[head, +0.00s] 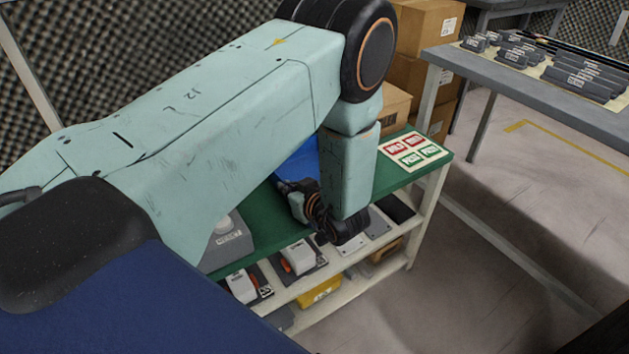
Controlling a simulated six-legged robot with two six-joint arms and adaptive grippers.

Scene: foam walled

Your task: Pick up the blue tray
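The blue tray (298,166) lies on the green top (262,217) of a shelved bench. Only a part of it shows; my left arm crosses in front and hides the rest. My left gripper (297,198) is at the near edge of the blue tray, below the wrist. Its fingers are small and mostly hidden, so I cannot tell whether they are open or shut, or whether they touch the tray. My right gripper is not in view.
A sign card (413,151) lies at the bench's right end. A grey device (228,243) stands at its left. Lower shelves hold tools and a yellow item (320,291). Cardboard boxes (422,30) stand behind. A grey table (535,82) with dark parts is at right. Floor between is clear.

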